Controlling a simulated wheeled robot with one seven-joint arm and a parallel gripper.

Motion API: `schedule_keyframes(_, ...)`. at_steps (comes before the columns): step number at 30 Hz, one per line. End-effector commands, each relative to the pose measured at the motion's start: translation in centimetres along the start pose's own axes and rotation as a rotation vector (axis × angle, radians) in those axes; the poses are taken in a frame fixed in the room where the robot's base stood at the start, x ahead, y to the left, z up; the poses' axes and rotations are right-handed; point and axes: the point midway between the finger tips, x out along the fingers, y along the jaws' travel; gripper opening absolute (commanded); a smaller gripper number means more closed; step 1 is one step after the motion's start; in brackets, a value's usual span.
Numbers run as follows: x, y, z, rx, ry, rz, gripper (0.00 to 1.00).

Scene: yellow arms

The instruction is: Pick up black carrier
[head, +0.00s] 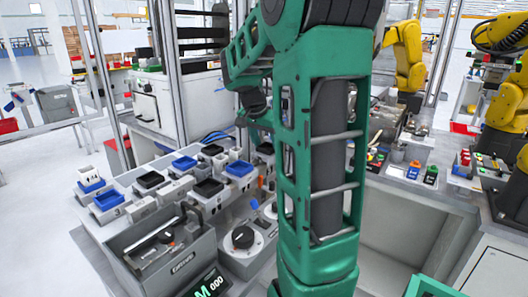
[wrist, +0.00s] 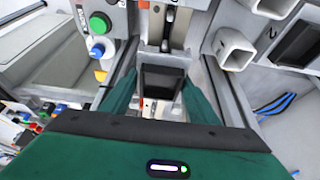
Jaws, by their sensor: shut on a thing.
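In the wrist view, the black carrier (wrist: 163,83) is a dark, roughly square piece between the two green fingers of my gripper (wrist: 160,90). My gripper is shut on it, one finger on each side. A grey rail or fixture lies just beyond it. I cannot tell whether the carrier is clear of its support. In the head view, my green arm fills the middle and hides the gripper's fingertips and the held carrier. Other black carriers (head: 150,180) sit in grey holders on the bench, beside blue ones (head: 184,163).
Yellow robot arms (head: 508,100) stand at the right. In the wrist view, green and blue buttons (wrist: 98,23) are at upper left and white square sockets (wrist: 235,50) at upper right. Open floor lies at the left.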

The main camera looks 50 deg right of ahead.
Motion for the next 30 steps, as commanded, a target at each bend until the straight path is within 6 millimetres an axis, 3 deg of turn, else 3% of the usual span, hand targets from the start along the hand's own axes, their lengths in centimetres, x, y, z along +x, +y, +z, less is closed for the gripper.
schedule_keyframes(5, -1.1, -0.1, -0.4, 0.0, 0.001, -0.003, 0.23)
schedule_keyframes(14, -2.8, -0.1, 3.8, -0.006, 0.001, -0.004, 0.23)
schedule_keyframes(30, -13.3, -0.2, -1.0, 0.0, 0.001, -0.005, 0.23)
